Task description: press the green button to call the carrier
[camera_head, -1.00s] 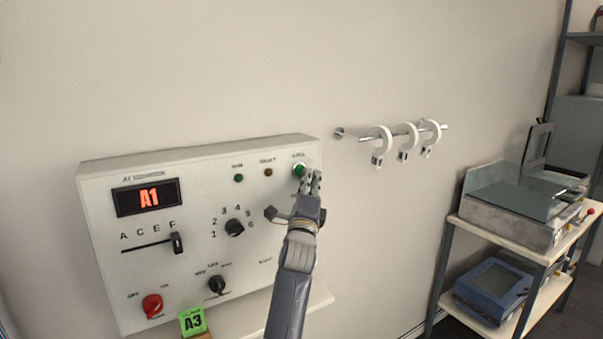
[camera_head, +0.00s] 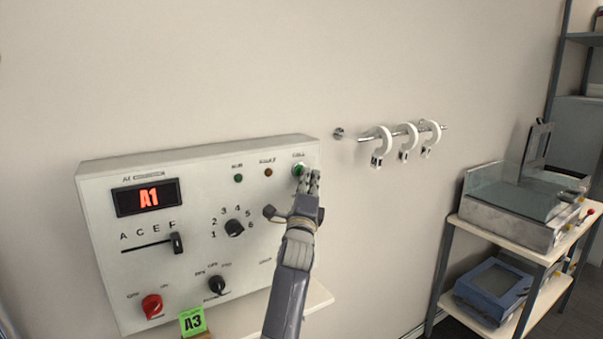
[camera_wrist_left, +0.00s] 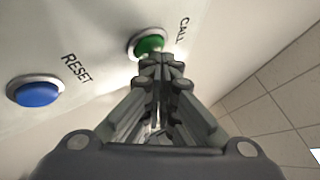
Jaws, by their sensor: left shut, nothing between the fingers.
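The green button (camera_head: 299,170), labelled CALL, sits at the top right of the white control panel (camera_head: 125,270). My left gripper (camera_head: 309,180) is shut and empty, with its fingertips at the button's lower right in the head view. In the left wrist view the shut fingertips (camera_wrist_left: 162,60) overlap the lower edge of the green button (camera_wrist_left: 150,44); I cannot tell whether they touch it. The panel's display (camera_head: 148,197) reads A1. My right gripper is not in view.
A blue RESET button (camera_wrist_left: 37,92) is beside the green one in the left wrist view. The panel also bears a red knob (camera_head: 152,306), black knobs and a slider. A green A3 card (camera_head: 193,321) stands below. White rings (camera_head: 408,142) hang on a wall rail; a shelf rack (camera_head: 446,255) stands right.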

